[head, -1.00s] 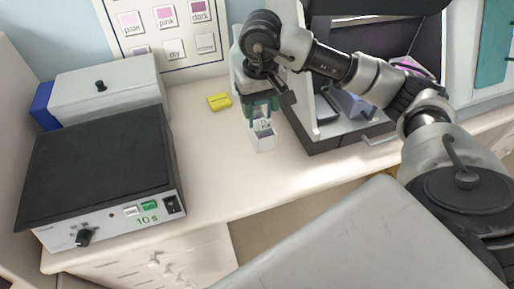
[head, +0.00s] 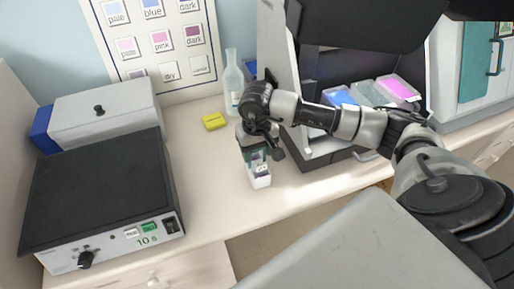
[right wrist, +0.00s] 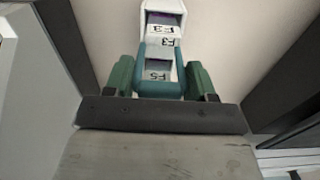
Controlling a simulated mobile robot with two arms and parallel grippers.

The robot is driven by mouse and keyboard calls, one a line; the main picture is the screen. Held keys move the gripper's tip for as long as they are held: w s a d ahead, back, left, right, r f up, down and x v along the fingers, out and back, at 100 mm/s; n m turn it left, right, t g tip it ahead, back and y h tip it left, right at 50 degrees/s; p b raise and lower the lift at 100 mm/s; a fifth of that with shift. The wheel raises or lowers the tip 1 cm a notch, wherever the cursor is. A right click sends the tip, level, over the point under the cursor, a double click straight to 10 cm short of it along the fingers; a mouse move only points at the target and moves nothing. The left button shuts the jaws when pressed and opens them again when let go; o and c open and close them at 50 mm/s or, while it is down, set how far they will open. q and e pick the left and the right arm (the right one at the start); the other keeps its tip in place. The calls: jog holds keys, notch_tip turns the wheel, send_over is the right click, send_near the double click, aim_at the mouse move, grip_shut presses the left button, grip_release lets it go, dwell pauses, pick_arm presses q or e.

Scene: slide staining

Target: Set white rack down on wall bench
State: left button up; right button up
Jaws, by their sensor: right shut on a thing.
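The white rack (head: 261,181) is a small narrow holder in my right gripper (head: 257,157), over the bench between the black-topped device and the dark-framed cabinet. I cannot tell whether its bottom touches the wall bench (head: 213,190). In the right wrist view the white rack (right wrist: 161,6) shows labelled slides, and the green fingers of my right gripper (right wrist: 160,78) are closed on its teal handle. The rack's lower part is hidden there. My left gripper is not in view.
A black-topped device (head: 97,190) reading "10 s" stands left. A yellow block (head: 214,121) and a clear bottle (head: 233,85) are behind the rack. The open cabinet (head: 318,155) with coloured trays is close on the right. Bare bench lies left of the rack.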

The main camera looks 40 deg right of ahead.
jog(key=shift+f, duration=0.1)
jog(key=o, duration=1.2)
jog(key=shift+c, duration=0.2)
jog(key=shift+r, duration=0.45)
notch_tip(320, 180, up, 11)
jog(key=b, duration=0.3)
jog(key=shift+f+b, duration=0.2)
jog(key=shift+b, duration=0.15)
jog(key=shift+r, duration=0.4)
jog(key=shift+a, duration=0.1)
